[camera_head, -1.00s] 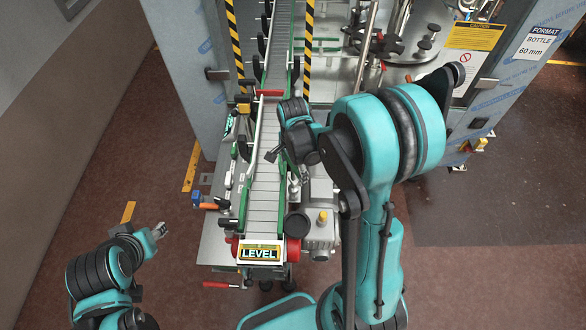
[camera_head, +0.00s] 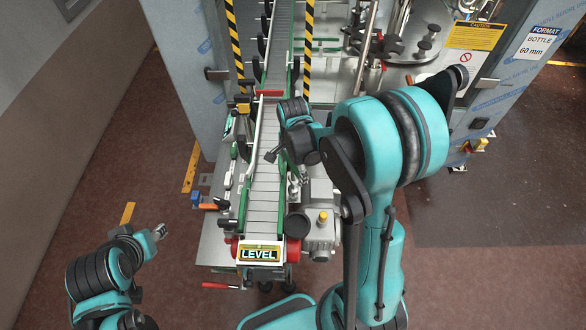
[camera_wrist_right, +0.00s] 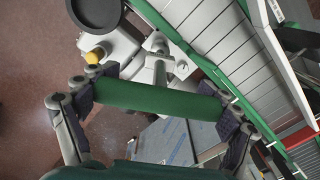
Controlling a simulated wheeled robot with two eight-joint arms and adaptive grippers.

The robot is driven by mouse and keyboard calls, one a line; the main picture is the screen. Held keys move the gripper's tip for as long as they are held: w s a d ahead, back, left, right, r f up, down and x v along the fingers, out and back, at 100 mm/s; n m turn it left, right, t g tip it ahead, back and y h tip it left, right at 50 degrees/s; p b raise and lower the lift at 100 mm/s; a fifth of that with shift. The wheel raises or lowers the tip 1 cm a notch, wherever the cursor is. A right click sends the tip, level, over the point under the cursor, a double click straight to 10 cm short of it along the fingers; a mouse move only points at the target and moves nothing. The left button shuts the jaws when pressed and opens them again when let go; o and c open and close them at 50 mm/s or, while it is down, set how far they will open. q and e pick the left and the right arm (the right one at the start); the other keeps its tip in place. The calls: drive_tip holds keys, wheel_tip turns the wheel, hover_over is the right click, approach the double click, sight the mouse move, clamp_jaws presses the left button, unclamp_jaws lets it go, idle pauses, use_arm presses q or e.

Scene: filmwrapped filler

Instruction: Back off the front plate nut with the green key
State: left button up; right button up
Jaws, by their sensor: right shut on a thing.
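My right gripper (camera_wrist_right: 158,104) is shut on the green key. In the right wrist view the key's green round grip (camera_wrist_right: 150,96) lies crosswise between the two dark finger pads. In the head view the right hand (camera_head: 286,156) is low over the conveyor's right edge and hides the key. Just beyond the grip is a silver fitting (camera_wrist_right: 160,66). I cannot tell whether it is the key's metal end or part of the machine. I cannot pick out the front plate nut. My left gripper (camera_head: 159,231) is off to the lower left, away from the machine; its opening is too small to judge.
The grey conveyor (camera_head: 266,190) runs away from me between green rails. A LEVEL sign (camera_head: 260,253) is on its near end. A motor with a yellow cap (camera_head: 323,216) and a black disc (camera_head: 298,226) stand close on its right. Open floor (camera_head: 120,165) lies left.

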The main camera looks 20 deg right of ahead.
drive_tip(key=shift+f+b, duration=0.9)
drive_tip(key=shift+f, duration=0.1)
drive_tip(key=shift+n+b, duration=0.5)
drive_tip(key=shift+n, duration=1.1)
drive_tip(key=shift+n+b, duration=0.45)
drive_tip(key=shift+n, duration=1.15)
